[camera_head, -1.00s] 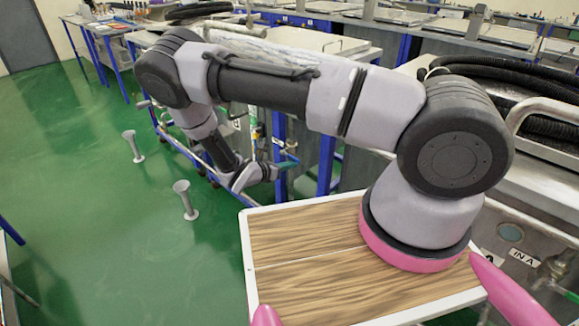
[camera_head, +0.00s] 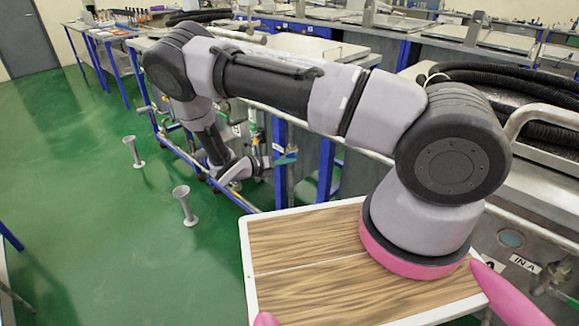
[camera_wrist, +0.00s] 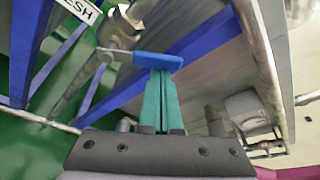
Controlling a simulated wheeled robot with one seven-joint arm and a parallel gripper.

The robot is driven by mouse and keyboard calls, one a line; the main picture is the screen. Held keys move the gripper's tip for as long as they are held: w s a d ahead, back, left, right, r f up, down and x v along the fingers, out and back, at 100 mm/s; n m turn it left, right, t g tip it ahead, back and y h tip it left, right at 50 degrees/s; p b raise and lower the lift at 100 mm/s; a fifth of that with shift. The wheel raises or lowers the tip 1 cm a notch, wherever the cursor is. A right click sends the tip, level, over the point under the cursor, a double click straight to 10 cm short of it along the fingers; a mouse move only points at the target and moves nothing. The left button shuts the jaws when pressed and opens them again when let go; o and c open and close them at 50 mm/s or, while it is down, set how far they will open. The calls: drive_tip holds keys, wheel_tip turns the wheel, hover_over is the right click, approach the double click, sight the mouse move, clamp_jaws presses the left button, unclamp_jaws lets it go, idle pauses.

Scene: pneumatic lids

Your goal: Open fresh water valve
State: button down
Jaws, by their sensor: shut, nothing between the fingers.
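In the wrist view, the fresh water valve's blue handle (camera_wrist: 158,61) lies crosswise right at the tips of my gripper (camera_wrist: 157,76). The teal fingers are together with nothing between them. The fingertips look in contact with the handle or very close; I cannot tell which. A grey metal valve body and pipe (camera_wrist: 120,28) stand up and left of the handle. A white label (camera_wrist: 82,9) ending in "ESH" is partly cut off at the top. In the head view my gripper (camera_head: 285,160) is low beside the blue frame, and the handle is too small to make out.
Blue frame legs (camera_head: 280,140) and pipes stand close around my gripper. A long pipe (camera_wrist: 258,50) runs along the right in the wrist view. Two grey floor posts (camera_head: 185,205) stand on the open green floor at left.

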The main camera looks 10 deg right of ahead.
drive_tip(key=n, duration=0.1)
drive_tip(key=w+r+n+h, duration=0.1)
drive_tip(key=n, duration=0.1)
drive_tip(key=shift+a+r+g, duration=0.3)
drive_tip(key=shift+a, duration=0.05)
drive_tip(key=shift+w+a+r+n+h, duration=0.35)
drive_tip(key=shift+w+a+r+n, duration=0.1)
drive_tip(key=shift+w+n, duration=0.2)
drive_tip(key=shift+w+a+r+n+h, duration=0.3)
drive_tip(key=shift+w+r+n+h, duration=0.15)
drive_tip(key=shift+n, duration=0.3)
drive_tip(key=shift+w, duration=0.15)
